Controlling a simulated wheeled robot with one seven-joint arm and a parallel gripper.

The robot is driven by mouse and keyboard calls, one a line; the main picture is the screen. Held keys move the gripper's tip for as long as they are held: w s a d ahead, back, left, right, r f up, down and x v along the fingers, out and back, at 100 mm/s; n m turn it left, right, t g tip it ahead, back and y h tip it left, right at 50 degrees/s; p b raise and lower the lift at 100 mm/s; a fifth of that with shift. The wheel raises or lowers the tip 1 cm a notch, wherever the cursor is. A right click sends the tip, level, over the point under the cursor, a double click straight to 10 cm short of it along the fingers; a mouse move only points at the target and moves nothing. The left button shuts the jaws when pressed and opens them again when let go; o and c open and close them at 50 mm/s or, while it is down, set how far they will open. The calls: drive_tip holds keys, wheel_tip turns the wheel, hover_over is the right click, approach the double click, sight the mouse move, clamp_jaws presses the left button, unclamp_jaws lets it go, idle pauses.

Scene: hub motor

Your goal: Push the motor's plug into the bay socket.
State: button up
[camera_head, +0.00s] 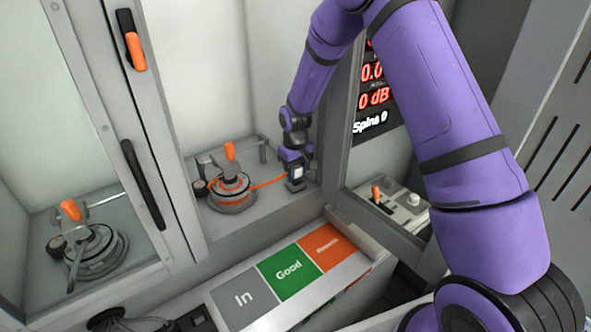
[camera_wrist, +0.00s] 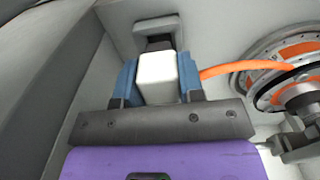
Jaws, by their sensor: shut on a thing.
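My gripper (camera_head: 295,174) is at the right side of the bay, its fingers closed on a white plug (camera_wrist: 157,72). In the wrist view the blue fingers grip the plug from both sides. An orange cable (camera_head: 268,182) runs from the plug to the motor (camera_head: 233,194), a round metal hub with orange windings, which also shows at the right of the wrist view (camera_wrist: 292,68). The motor sits in the bay under an orange-handled clamp (camera_head: 229,151). The dark bay socket (camera_wrist: 158,42) is straight beyond the plug; I cannot tell whether they touch.
A second round fixture (camera_head: 85,247) with an orange handle stands behind the glass door at left. A tray marked In, Good and a blurred orange label (camera_head: 289,268) lies in front. A panel with a switch and knob (camera_head: 392,205) is to the right, below a red display (camera_head: 373,85).

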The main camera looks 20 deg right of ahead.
drive_tip(key=shift+f, duration=1.15)
idle(3.9)
drive_tip(key=o, duration=1.7)
drive_tip(key=shift+o, duration=0.2)
drive_tip(key=shift+r, duration=0.1)
drive_tip(key=shift+r, duration=4.2)
